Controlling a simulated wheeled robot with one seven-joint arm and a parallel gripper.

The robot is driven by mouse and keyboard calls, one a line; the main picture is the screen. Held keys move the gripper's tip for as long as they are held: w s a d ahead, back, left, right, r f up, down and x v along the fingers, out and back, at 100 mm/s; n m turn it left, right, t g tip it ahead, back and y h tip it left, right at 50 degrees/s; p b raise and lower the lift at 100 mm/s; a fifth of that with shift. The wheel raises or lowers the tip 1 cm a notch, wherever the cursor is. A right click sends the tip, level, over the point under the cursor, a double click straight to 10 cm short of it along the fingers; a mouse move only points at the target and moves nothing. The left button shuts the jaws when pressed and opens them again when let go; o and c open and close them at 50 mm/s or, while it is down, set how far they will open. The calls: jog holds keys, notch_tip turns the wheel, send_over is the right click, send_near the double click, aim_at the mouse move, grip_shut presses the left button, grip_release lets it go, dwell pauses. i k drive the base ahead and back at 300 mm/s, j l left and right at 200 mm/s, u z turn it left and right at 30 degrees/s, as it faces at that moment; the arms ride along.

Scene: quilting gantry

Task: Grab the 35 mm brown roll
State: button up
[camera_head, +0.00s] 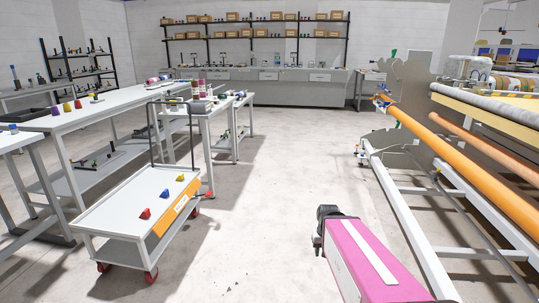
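I cannot make out a roll that is surely the 35 mm brown one; sizes are not readable from here. On the quilting gantry at the right, a long orange roller (455,157) runs from the back toward the front right. A thinner brownish-orange roller (487,148) lies behind it, and a grey padded roller (480,107) lies higher up. Small dark red and white upright items (202,88) stand on the left workbench, too small to tell apart. No fingers of my gripper can be seen.
A white cart (117,212) with red, blue and yellow small pieces stands at the left front. Long white benches (90,118) line the left. Shelves with brown boxes (232,17) hang above a grey back counter (290,87). The concrete floor (275,150) between is clear.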

aim_at(194, 83)
jog(key=i+z, duration=0.25)
jog(key=i, duration=3.3)
jog(key=i+u, duration=0.2)
jog(key=i, duration=0.25)
jog(key=i+l+u, duration=0.2)
jog(key=i, duration=0.2)
jog(key=i+l+u, duration=0.25)
jog(key=i, duration=0.2)
jog(key=i+l+u, duration=0.2)
jog(key=i, duration=0.2)
jog(key=i+l+u, duration=0.5)
jog(key=u, duration=0.15)
jog(key=i+l+u, duration=0.4)
jog(key=l+u, duration=0.2)
jog(key=l, duration=0.2)
jog(key=i+l+u, duration=0.15)
jog(key=l+u, duration=0.15)
jog(key=l, duration=0.15)
jog(key=i+l, duration=0.1)
jog(key=i, duration=0.45)
jog(key=i+l+u, duration=0.1)
jog(key=i, duration=0.4)
jog(key=l+u, duration=0.35)
jog(key=l, duration=0.2)
jog(key=l+u, duration=0.35)
jog(key=l, duration=0.2)
jog(key=i, duration=0.05)
